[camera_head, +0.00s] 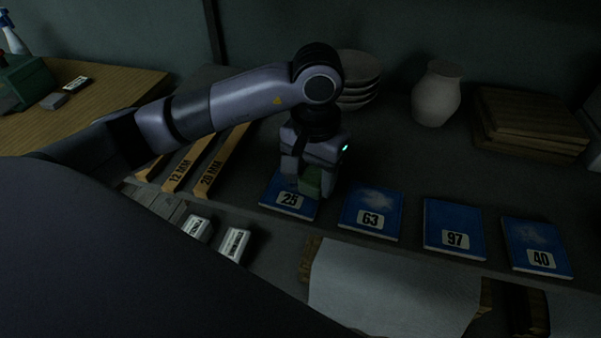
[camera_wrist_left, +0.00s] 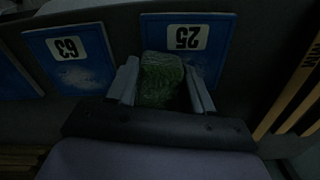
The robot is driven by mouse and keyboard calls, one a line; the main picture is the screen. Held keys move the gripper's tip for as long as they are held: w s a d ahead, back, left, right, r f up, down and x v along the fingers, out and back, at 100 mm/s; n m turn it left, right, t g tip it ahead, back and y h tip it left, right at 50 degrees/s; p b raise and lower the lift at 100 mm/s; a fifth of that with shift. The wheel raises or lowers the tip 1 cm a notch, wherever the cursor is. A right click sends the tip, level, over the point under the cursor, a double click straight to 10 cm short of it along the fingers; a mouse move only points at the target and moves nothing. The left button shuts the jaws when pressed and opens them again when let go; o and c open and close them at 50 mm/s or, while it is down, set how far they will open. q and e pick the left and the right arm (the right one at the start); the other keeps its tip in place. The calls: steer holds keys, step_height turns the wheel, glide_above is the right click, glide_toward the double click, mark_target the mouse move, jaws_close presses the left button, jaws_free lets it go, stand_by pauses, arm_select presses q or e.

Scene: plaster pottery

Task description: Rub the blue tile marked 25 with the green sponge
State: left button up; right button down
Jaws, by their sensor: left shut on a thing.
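The blue tile marked 25 (camera_head: 272,194) lies on the bench at the left end of a row of blue tiles. My left gripper (camera_head: 312,184) is shut on the green sponge (camera_head: 312,181) and holds it over the right part of this tile. In the left wrist view the sponge (camera_wrist_left: 160,79) sits between the two fingers, in front of the tile marked 25 (camera_wrist_left: 190,40). The sponge overlaps the tile in both views, but I cannot tell if it touches the surface. My right gripper does not show.
Blue tiles marked 63 (camera_head: 371,212), 97 (camera_head: 454,229) and 40 (camera_head: 537,248) lie to the right. Wooden strips (camera_head: 222,160) lie to the left. Stacked plates (camera_head: 360,77), a pale vase (camera_head: 436,94) and boards (camera_head: 530,122) stand behind. A white cloth (camera_head: 395,292) lies in front.

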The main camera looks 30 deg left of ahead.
mark_target(275, 181)
arm_select(q)
steer(key=shift+d+f, duration=0.1)
steer(key=shift+d, duration=0.1)
steer(key=shift+b, duration=0.35)
steer(key=shift+s+a+b, duration=0.25)
steer(key=shift+a+b, duration=0.35)
steer(key=shift+a, duration=0.6)
steer(key=shift+s+a+b, duration=0.2)
steer(key=shift+a+b, duration=0.35)
steer(key=shift+a, duration=0.65)
steer(key=shift+s+a+b, duration=0.15)
steer(key=shift+a+b, duration=0.1)
steer(key=shift+a, duration=0.45)
steer(key=shift+s+a+b, duration=0.1)
steer(key=shift+a+b, duration=0.15)
steer(key=shift+a, duration=0.4)
steer(key=shift+r+p, duration=1.85)
steer(key=shift+r, duration=1.3)
steer(key=shift+r, duration=0.1)
